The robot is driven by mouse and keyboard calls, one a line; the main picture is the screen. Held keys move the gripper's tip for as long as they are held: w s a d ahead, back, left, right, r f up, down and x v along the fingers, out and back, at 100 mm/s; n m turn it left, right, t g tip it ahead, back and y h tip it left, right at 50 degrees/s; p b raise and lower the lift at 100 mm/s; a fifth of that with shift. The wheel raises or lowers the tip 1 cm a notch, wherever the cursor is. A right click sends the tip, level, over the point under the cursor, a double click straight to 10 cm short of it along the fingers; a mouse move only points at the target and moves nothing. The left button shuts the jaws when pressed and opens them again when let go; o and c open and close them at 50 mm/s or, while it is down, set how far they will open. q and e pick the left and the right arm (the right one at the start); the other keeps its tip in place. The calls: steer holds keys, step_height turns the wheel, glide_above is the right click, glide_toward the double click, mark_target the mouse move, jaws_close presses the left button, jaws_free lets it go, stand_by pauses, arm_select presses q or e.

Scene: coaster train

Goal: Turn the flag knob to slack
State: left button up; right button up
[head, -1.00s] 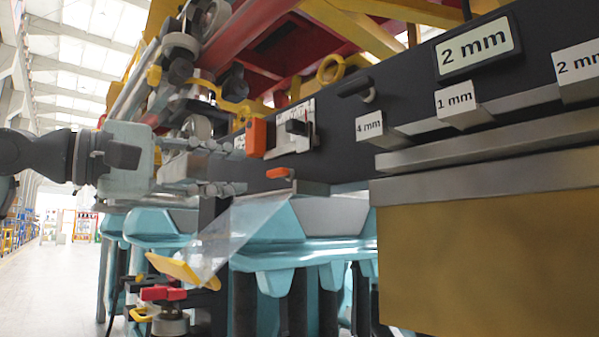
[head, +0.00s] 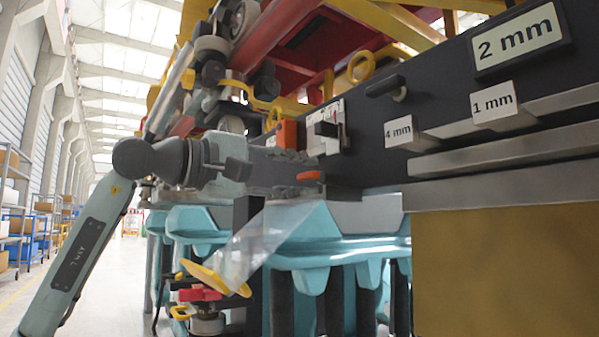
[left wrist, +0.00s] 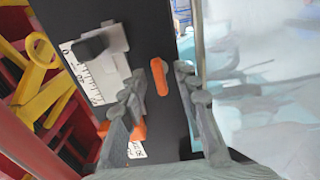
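The flag knob seems to be the small elongated orange piece (head: 312,176) on the dark panel. In the left wrist view the orange piece (left wrist: 162,78) shows ahead, close to the fingertips. My left gripper (head: 303,174) is open, its fingers apart above and below the knob's level in the head view. In the left wrist view my left gripper (left wrist: 167,78) has one finger on each side of the knob's line of sight. I cannot tell whether a finger touches it. Any lettering for slack is unreadable. My right gripper is out of view.
An orange block (head: 287,134) and a scale plate with a black slider (head: 326,130) are just above my left gripper. A black handle (head: 385,86) protrudes to the right. A clear sheet (head: 262,240) hangs below, by a yellow piece (head: 215,278) and a red knob (head: 199,294).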

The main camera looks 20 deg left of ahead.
arm_select(q)
jaws_close()
